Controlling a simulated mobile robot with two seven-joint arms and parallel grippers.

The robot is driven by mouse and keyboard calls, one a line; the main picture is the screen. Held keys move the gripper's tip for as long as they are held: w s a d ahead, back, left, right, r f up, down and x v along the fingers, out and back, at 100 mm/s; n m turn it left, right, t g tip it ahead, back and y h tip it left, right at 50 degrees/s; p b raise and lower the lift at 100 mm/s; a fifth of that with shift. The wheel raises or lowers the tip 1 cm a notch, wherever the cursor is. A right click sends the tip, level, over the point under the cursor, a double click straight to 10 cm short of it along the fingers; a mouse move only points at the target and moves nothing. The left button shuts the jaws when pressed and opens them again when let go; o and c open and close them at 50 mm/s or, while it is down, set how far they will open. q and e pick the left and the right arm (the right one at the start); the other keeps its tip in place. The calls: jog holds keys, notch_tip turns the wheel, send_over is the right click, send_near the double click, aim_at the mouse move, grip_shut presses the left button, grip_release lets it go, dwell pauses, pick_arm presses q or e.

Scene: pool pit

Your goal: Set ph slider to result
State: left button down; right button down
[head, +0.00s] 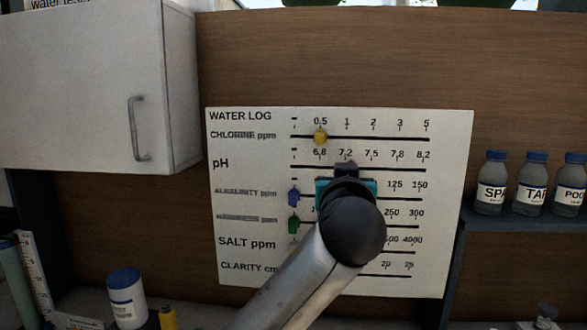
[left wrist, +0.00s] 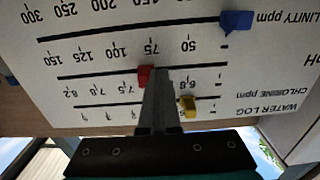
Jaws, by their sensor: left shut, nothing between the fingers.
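The white water log board (head: 455,150) hangs on the wooden wall with several slider tracks. My left gripper (head: 345,168) is shut and empty at the pH track. In the upside-down left wrist view, its fingers (left wrist: 160,75) are right beside the red slider, on the lower-value side. I cannot tell whether they touch it. My right gripper is not in view.
The yellow chlorine slider (head: 320,136) is near 0.5, just above. The blue slider (head: 294,196) and green slider (head: 294,224) are at the left ends of their tracks. A white cabinet (head: 80,90) juts out at left. Bottles (head: 491,182) stand on a shelf at right.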

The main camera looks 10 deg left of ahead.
pick_arm(q)
jog(key=shift+d, duration=1.7)
jog(key=s+a, duration=0.1)
jog(key=s, duration=0.6)
jog(key=shift+a, duration=0.35)
